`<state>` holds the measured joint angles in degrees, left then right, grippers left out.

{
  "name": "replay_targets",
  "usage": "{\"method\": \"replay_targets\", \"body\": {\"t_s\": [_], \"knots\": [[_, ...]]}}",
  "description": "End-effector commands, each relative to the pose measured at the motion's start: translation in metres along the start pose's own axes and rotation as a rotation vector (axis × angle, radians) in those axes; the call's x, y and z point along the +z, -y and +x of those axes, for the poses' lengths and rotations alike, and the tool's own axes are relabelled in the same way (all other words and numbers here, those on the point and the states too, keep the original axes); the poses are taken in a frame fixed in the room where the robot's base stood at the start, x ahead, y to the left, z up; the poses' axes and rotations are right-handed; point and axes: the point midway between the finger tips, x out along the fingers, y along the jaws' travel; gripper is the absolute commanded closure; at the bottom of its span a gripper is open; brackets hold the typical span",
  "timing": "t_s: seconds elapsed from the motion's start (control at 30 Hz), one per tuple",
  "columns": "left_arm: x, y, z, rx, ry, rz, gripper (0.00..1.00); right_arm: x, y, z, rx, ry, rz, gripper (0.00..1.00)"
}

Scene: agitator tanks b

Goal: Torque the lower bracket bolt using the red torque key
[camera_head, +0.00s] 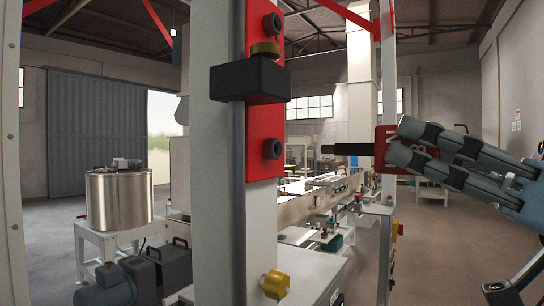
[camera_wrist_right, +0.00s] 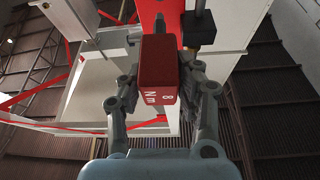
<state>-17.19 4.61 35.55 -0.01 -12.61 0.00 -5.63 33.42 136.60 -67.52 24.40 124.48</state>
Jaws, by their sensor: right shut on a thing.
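The red torque key (camera_head: 384,142) is clamped in my right gripper (camera_head: 399,141), its black shaft (camera_head: 352,149) pointing left. In the right wrist view the key's red body (camera_wrist_right: 158,68) carries white "Nm 8" lettering, between the fingers of my right gripper (camera_wrist_right: 160,88). The red bracket (camera_head: 266,130) is on a pale upright post. Its dark lower bolt (camera_head: 273,149) is near its bottom end, about level with the key's shaft. In the head view the shaft tip is right of the bolt, with a visible gap. My left gripper is not in view.
A black block (camera_head: 250,80) with a brass knob sticks out from the bracket above the lower bolt. A dark upper bolt (camera_head: 273,23) is higher up. A yellow knob (camera_head: 276,284) is low on the post. A steel tank (camera_head: 119,200) stands at left.

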Motion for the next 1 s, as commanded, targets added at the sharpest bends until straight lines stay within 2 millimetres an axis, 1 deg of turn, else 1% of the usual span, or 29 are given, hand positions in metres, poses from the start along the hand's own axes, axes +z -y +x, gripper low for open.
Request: {"method": "replay_targets", "body": {"t_s": [0.03,0.33,0.43,0.57,0.73,0.83,1.0], "knots": [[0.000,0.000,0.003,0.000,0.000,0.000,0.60,0.001,0.000,-0.003,-0.001,0.004,-0.001,1.00],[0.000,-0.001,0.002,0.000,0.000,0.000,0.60,-0.002,0.000,-0.003,0.001,0.000,0.001,1.00],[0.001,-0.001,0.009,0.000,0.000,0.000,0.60,0.000,0.000,-0.003,-0.013,0.000,-0.032,1.00],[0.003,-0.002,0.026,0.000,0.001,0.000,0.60,0.003,-0.001,-0.004,-0.063,-0.001,-0.152,1.00],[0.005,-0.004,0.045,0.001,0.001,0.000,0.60,0.002,-0.001,-0.004,-0.144,-0.005,-0.350,1.00],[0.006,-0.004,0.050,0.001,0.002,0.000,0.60,0.001,0.000,-0.004,-0.184,-0.006,-0.445,1.00],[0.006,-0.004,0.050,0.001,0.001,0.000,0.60,-0.002,0.000,-0.003,-0.201,-0.007,-0.487,1.00]]}}
